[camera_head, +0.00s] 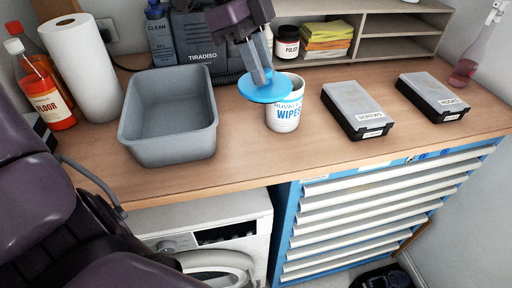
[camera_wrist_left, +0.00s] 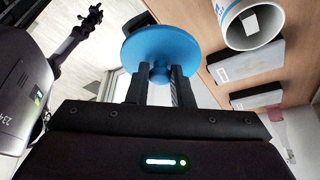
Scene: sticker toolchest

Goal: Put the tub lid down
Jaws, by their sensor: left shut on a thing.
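The round blue tub lid (camera_head: 265,87) is held in the air by my left gripper (camera_head: 261,78), which is shut on its knob. In the left wrist view, the lid (camera_wrist_left: 160,52) sits between the fingertips (camera_wrist_left: 156,78). The white wipes tub (camera_head: 284,118) stands upright and open on the bench. In the head view the lid overlaps its upper left part. In the left wrist view the tub (camera_wrist_left: 232,22) is apart from the lid.
A grey bin (camera_head: 146,152) stands left of the tub. Black cases labelled screws (camera_head: 358,104) and hooks (camera_head: 433,92) lie to its right. Behind are a dark machine (camera_head: 200,50) and a shelf (camera_head: 397,24). Bare wood (camera_head: 247,155) lies in front of the tub.

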